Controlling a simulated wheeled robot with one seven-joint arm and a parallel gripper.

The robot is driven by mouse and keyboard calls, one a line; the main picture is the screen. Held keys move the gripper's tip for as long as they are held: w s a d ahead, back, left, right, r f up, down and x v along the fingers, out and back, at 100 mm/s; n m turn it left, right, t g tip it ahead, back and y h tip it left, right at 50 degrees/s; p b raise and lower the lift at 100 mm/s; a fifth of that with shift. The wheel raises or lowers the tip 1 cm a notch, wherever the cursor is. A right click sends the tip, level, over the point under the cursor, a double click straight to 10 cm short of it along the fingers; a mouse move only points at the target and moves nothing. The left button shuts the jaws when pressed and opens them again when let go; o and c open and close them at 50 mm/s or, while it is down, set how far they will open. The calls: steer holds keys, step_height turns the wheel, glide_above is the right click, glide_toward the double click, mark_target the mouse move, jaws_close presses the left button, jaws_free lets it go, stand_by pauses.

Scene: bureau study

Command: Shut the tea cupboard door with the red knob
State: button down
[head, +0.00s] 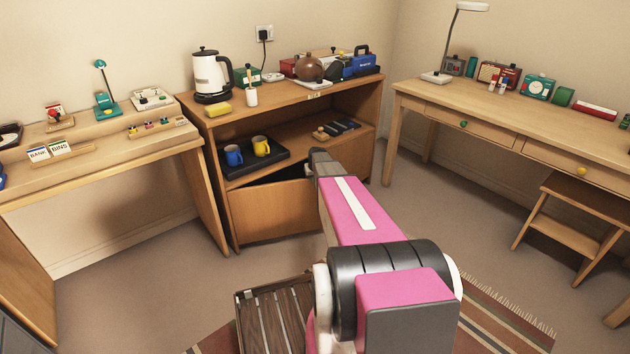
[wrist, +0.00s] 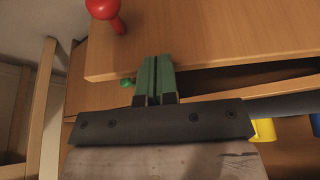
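The tea cupboard door (head: 272,211) is a wooden panel below the open shelf. It stands ajar, with a dark gap along its top edge. In the wrist view the door (wrist: 210,38) fills the upper part, and its red knob (wrist: 104,10) shows near the top left. The knob is hidden behind my arm in the head view. My gripper (wrist: 156,58) has its green fingers together, with nothing visible between them. They overlap the door's edge in the picture, below the knob; I cannot tell whether they touch it. In the head view the fingers are not clearly visible.
On the cupboard's shelf, a black tray (head: 240,171) holds a blue mug (head: 233,155) and a yellow mug (head: 261,146). A kettle (head: 210,76) stands on top. A desk (head: 450,104) is on the right, a slatted wooden item (head: 272,320) on the floor in front.

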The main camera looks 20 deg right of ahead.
steer(key=w+n, duration=0.1)
steer(key=w, duration=1)
steer(key=shift+w+a+n+y, duration=0.25)
steer(key=shift+a+n+y, duration=0.05)
steer(key=s+d+r, duration=0.3)
steer(key=s+r, duration=0.4)
steer(key=r, duration=0.2)
steer(key=s+a+r+g, duration=0.1)
steer(key=s+a, duration=0.5)
steer(key=s, duration=0.8)
steer(key=s+a+r+g, duration=0.1)
steer(key=s+a, duration=0.6)
steer(key=s, duration=0.7)
steer(key=s+a+m+g, duration=0.1)
steer(key=s+a+g, duration=0.1)
steer(key=s+a, duration=0.5)
steer(key=s, duration=0.6)
steer(key=shift+s+a+r, duration=0.25)
steer(key=shift+s+r, duration=0.15)
